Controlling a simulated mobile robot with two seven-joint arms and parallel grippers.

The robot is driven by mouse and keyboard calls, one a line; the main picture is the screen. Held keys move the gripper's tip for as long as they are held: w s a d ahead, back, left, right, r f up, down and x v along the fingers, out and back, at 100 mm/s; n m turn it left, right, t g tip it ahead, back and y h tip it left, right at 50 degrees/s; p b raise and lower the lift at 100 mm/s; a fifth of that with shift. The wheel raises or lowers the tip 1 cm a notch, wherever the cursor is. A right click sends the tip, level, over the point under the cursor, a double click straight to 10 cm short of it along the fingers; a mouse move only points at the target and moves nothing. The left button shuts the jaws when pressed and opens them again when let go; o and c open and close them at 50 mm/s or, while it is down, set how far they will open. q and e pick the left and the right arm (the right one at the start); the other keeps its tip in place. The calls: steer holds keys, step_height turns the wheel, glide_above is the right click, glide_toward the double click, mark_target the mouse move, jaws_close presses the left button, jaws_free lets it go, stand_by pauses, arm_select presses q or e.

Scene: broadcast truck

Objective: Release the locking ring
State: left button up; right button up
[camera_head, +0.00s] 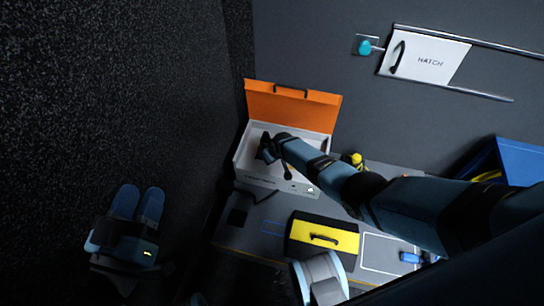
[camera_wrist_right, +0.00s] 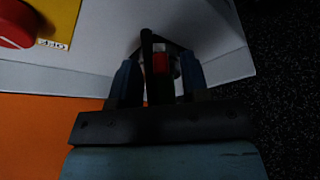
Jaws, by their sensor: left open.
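A white box (camera_head: 247,165) with a raised orange lid stands on the bench in the head view. My right arm reaches into it, and its gripper (camera_head: 268,150) is small and dark there. In the right wrist view the fingers of my right gripper (camera_wrist_right: 160,80) stand apart, on either side of a dark part with a red piece (camera_wrist_right: 160,62). Whether they press on it cannot be told. I cannot make out a locking ring for certain. My left gripper (camera_head: 138,203) is open and empty at the lower left, away from the box.
A red round knob (camera_wrist_right: 14,25) on a yellow plate shows in the right wrist view. A black and yellow case (camera_head: 330,235) with a handle is in front of the box. A blue bin (camera_head: 522,160) stands at the right. A white hatch panel (camera_head: 425,60) is on the wall.

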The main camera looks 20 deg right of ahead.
arm_select(q)
steer(key=shift+r, duration=0.1)
arm_select(e)
steer(key=shift+s+r+p, duration=0.1)
steer(key=shift+r+p, duration=0.25)
steer(key=shift+p+v, duration=1)
steer(key=shift+v, duration=0.05)
arm_select(q)
steer(key=s+a+f+g+y+p, duration=0.2)
steer(key=a+f+g+y+p, duration=0.2)
steer(key=f+p, duration=0.3)
steer(key=shift+s+a+f+n+g+y, duration=0.2)
steer(key=shift+a+f+n+g+y, duration=0.15)
steer(key=shift+a+f, duration=0.5)
arm_select(e)
steer(key=v, duration=1.1)
